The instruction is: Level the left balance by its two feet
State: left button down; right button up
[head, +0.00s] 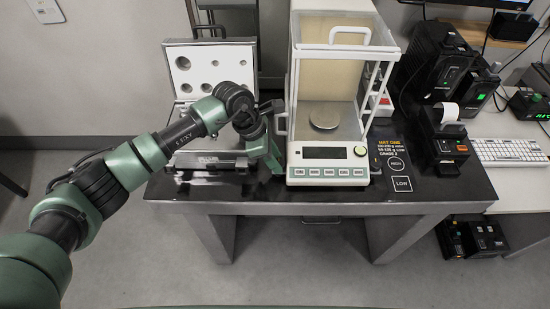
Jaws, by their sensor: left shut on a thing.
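The balance (328,171) stands on the dark-topped weighing table, with a glass draft shield and a round metal pan (323,116). Its front panel has a dark display and a row of buttons. A small round level (360,151) sits right of the display; its bubble is too small to read. My left gripper (277,167) is low at the balance's front left corner, pointing down, shut on the left foot there, which it mostly hides. The right foot (376,169) is a small dark shape at the front right corner. My right gripper is out of view.
An open weight case (211,65) stands left of the balance, partly behind my arm. A mat with HIGH and LOW squares (402,184) lies to the right, beside a small printer (443,126). A keyboard (510,152) lies on the right-hand table.

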pick_arm(q)
jog(key=shift+n, duration=0.6)
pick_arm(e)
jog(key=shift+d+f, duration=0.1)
pick_arm(q)
jog(key=c, duration=1.1)
grip_release()
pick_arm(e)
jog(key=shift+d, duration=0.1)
pick_arm(q)
jog(key=shift+o, duration=0.2)
jog(key=b+v, duration=0.1)
jog(key=v, duration=0.7)
jog(key=shift+s+b, duration=0.2)
jog(key=shift+b, duration=0.2)
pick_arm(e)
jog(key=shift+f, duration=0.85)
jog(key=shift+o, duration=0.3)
